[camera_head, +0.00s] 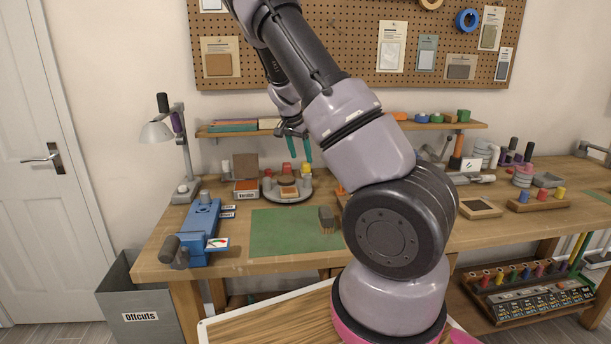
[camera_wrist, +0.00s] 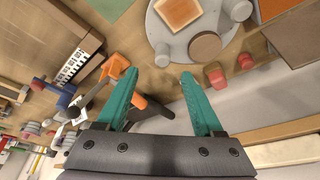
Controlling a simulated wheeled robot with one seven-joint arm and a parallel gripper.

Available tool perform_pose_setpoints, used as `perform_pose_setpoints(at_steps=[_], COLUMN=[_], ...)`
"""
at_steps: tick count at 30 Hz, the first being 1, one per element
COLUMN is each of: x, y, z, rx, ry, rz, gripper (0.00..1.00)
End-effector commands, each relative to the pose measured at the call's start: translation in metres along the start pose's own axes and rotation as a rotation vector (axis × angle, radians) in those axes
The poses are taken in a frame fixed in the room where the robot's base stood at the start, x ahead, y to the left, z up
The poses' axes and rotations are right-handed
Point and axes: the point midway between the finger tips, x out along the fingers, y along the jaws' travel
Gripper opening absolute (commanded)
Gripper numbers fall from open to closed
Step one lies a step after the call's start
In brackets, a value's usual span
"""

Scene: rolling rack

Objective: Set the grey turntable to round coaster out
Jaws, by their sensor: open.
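The grey turntable (camera_head: 302,196) stands on the bench against the back. In the wrist view the turntable (camera_wrist: 178,42) carries a square orange-topped piece (camera_wrist: 180,12) on its bench-front side. A round brown coaster (camera_wrist: 205,45) lies on its side toward the wall. Grey upright knobs, one being a near knob (camera_wrist: 162,54), stand at its rim. My gripper (camera_head: 300,160) is above the turntable's back area. Its teal fingers (camera_wrist: 158,75) are open, apart and empty, with the turntable's edge just beyond the tips.
Behind the turntable are red pieces (camera_wrist: 215,77) and a wall shelf (camera_head: 225,130). A labelled box (camera_head: 246,190) is left of it. A green mat (camera_head: 280,238) with a brush (camera_head: 326,218) lies in front. A blue vise (camera_head: 203,222) is at the left.

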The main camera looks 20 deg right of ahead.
Motion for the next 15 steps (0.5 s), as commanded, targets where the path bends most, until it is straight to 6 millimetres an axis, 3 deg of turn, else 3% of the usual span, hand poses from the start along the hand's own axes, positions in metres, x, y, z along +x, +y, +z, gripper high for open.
perform_pose_setpoints(at_steps=[8, 15], x=[0.023, 0.065], y=[-0.005, -0.003], z=[-0.008, -0.010], rx=[-0.002, -0.001], ry=[0.051, 0.049], rz=[0.033, 0.034], gripper=[0.69, 0.69])
